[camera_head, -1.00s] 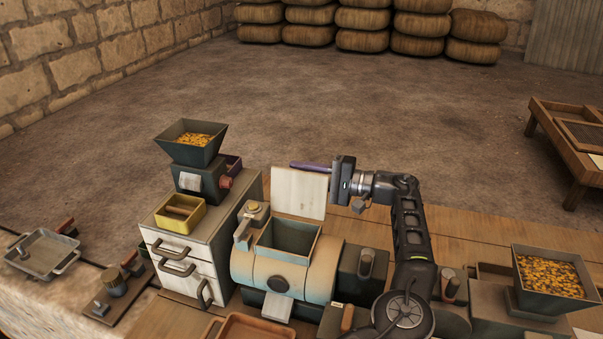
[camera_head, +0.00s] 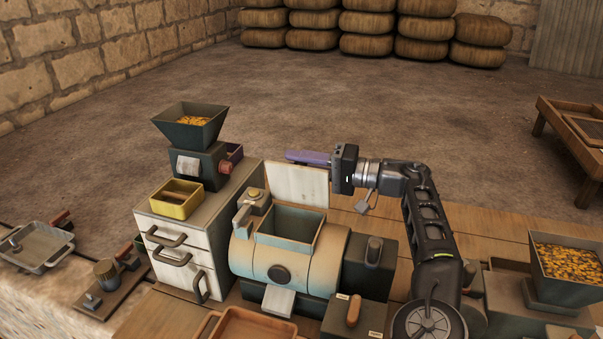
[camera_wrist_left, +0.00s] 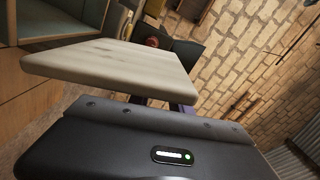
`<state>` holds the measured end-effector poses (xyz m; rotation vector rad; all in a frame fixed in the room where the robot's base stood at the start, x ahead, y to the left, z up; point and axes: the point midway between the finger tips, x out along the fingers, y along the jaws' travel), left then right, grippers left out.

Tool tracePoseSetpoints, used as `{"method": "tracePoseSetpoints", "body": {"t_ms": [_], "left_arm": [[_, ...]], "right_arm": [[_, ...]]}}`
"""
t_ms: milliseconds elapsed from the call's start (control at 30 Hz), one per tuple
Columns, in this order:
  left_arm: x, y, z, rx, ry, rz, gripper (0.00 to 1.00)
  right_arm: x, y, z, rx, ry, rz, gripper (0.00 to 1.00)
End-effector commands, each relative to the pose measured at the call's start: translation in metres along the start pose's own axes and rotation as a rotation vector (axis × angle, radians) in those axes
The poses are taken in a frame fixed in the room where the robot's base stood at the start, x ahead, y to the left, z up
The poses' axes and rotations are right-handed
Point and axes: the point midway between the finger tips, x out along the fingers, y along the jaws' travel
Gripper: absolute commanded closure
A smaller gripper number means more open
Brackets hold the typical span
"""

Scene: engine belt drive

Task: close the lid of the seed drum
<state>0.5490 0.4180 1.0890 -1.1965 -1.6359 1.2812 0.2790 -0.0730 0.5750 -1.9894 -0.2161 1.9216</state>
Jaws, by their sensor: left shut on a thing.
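The seed drum (camera_head: 256,258) is a cream and blue horizontal cylinder on the bench, with a square open hopper mouth (camera_head: 289,228) on top. Its pale lid (camera_head: 297,184) stands roughly upright behind the mouth, open. In the left wrist view, the lid is a pale slab (camera_wrist_left: 110,66) just beyond my gripper body. My left gripper (camera_head: 309,157) is at the lid's top edge, its purple fingers lying along that edge and shut on the lid. The fingers are mostly hidden in the wrist view. My right gripper does not show.
A white drawer cabinet (camera_head: 181,258) with a yellow bin (camera_head: 178,200) and a grain hopper (camera_head: 188,126) stands left of the drum. Another grain hopper (camera_head: 566,268) is at the right. A wooden tray (camera_head: 250,330) lies in front. Space above the mouth is clear.

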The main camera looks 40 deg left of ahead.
Motion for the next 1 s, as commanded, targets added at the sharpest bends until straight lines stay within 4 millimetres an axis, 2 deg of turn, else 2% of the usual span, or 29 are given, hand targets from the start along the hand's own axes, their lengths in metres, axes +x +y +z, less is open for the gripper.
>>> {"method": "tracePoseSetpoints", "body": {"t_ms": [33, 300, 833, 867, 1000], "left_arm": [[-0.002, 0.007, 0.005, -0.033, 0.004, 0.005, 1.0], [-0.002, 0.0, 0.018, -0.168, 0.004, 0.004, 1.0], [-0.002, -0.004, 0.02, -0.205, 0.006, 0.002, 1.0], [-0.002, -0.004, 0.02, -0.205, 0.006, 0.002, 0.73], [-0.002, -0.005, 0.02, -0.204, 0.005, 0.002, 0.62]], "right_arm": [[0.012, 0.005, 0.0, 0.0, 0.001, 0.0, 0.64], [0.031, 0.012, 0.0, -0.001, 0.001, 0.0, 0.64], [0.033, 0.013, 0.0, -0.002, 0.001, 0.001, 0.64], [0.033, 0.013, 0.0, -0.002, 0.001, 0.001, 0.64], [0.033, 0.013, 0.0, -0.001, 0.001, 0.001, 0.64]]}}
